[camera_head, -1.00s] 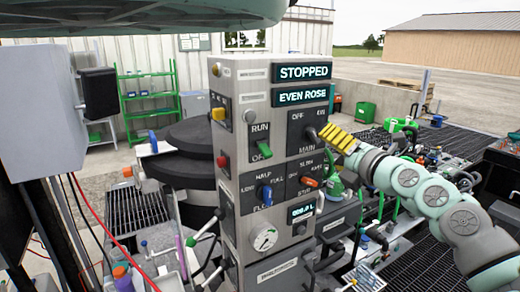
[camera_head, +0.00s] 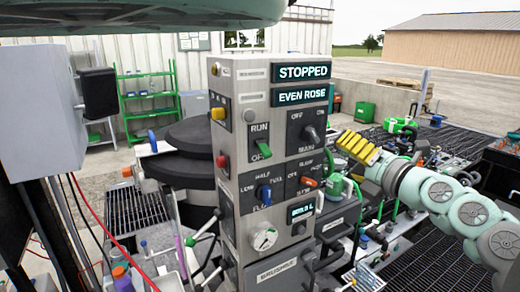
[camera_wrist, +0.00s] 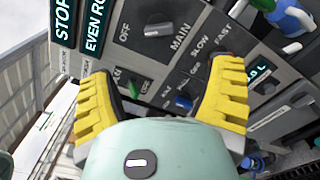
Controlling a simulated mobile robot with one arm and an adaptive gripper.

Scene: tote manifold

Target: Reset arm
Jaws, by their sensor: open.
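My gripper (camera_head: 358,147) has yellow ribbed fingers and is at the right of the grey control panel (camera_head: 245,200) in the head view. Its fingers are spread and empty, apart from the panel. The black MAIN knob (camera_head: 311,135) is just left of the fingers; in the wrist view the MAIN knob (camera_wrist: 158,29) lies beyond the gap between the fingers (camera_wrist: 165,90). My arm stretches in from the right. The displays read STOPPED (camera_head: 303,72) and EVEN ROSE (camera_head: 301,93).
A green RUN switch (camera_head: 263,149), a red button (camera_head: 221,161), a blue knob (camera_head: 265,194) and an orange knob (camera_head: 309,181) stick out of the panel. A gauge (camera_head: 264,237) sits low on it. Cluttered benches lie behind my arm at the right.

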